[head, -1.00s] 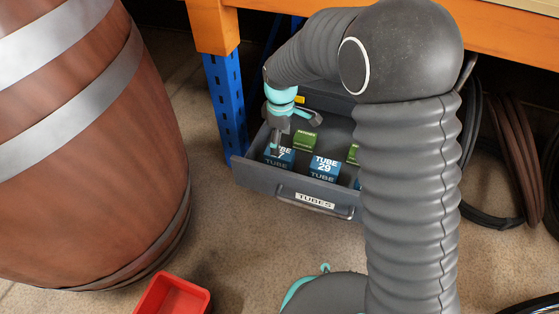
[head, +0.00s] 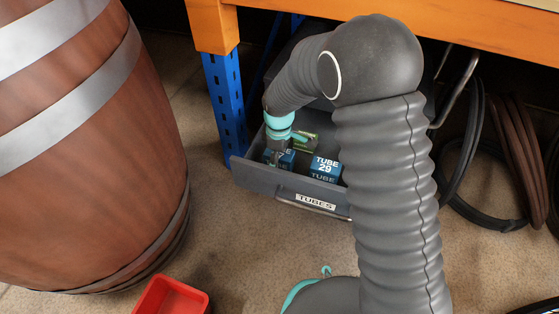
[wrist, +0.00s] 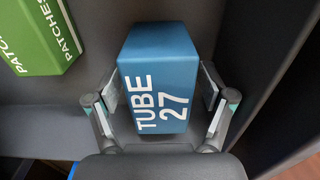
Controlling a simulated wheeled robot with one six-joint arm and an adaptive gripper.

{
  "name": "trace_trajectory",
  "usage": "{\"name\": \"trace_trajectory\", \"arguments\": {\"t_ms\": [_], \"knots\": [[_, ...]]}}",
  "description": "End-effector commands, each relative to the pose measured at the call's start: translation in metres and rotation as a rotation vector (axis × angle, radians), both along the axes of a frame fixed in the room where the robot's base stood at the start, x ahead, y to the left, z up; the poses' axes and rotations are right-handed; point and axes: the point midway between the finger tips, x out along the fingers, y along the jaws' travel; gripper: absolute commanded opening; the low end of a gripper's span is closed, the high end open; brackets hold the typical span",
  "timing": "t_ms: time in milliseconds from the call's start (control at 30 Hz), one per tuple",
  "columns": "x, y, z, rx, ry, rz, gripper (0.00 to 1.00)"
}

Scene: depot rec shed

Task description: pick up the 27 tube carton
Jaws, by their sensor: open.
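The blue 27 tube carton (wrist: 158,75) stands in the open drawer marked TUBES (head: 245,176). In the head view the carton (head: 285,160) is mostly hidden behind my gripper. My gripper (wrist: 160,105) is open, with one finger on each side of the carton. A narrow gap shows between the fingers and the carton's sides. In the head view my gripper (head: 277,155) points down into the drawer's left front part.
A blue TUBE 29 carton (head: 325,167) stands to the right in the drawer. A green patches carton (wrist: 40,38) is close behind on the left. The drawer's wall (wrist: 268,65) is close on the right in the wrist view. A barrel (head: 90,150) and red bin (head: 172,296) stand outside.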

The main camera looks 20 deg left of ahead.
Motion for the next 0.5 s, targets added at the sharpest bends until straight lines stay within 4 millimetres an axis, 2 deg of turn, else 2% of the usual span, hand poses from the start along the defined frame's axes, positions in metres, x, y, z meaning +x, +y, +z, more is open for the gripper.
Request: {"name": "trace_trajectory", "arguments": {"t_ms": [33,67,300,333,500], "knots": [[0.0,0.0,0.0003,0.0,0.0,0.0,0.81],[0.0,0.0,0.0003,0.0,0.0,0.0,0.76],[-0.0001,-0.0001,0.0003,0.0,0.0,0.0,0.16],[-0.0001,-0.0001,0.0003,0.0,0.0,0.0,0.12],[0.0,-0.0002,0.0005,0.0,0.0,0.0,0.12]]}}
